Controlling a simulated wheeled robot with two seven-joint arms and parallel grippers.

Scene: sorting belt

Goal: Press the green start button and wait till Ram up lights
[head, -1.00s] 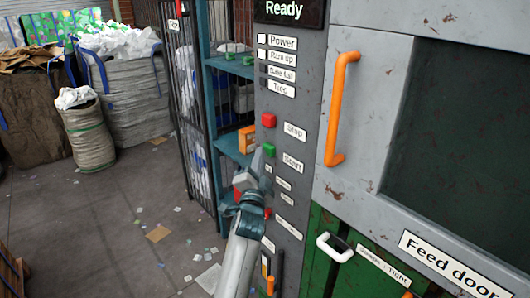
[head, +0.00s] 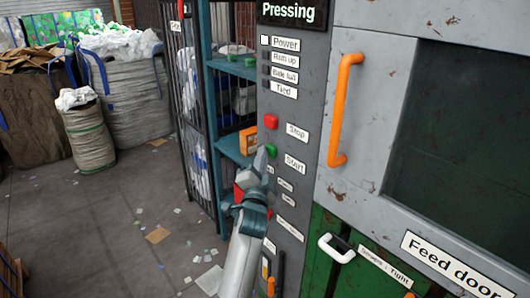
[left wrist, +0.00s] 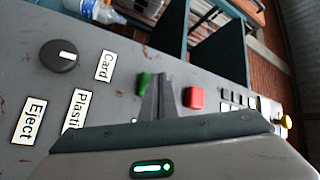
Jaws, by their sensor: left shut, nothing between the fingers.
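The green start button (head: 271,151) is on the grey control panel, below the red stop button (head: 271,121). My left gripper (head: 261,158) is shut and empty, its fingertips right beside the green button. In the left wrist view the closed fingers (left wrist: 156,97) partly cover the green button (left wrist: 145,82); I cannot tell whether they touch it. The display (head: 289,12) reads "Pressing". The Power lamp (head: 265,41) is lit white. The Ram up lamp (head: 266,56) is dark, as are the lamps below it. My right gripper is not in view.
The feed door (head: 385,110) with an orange handle (head: 344,110) is right of the panel. A blue shelf rack (head: 232,148) stands behind the panel's left edge. Filled sacks (head: 122,100) stand at the far left. The floor between is open, with scattered scraps.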

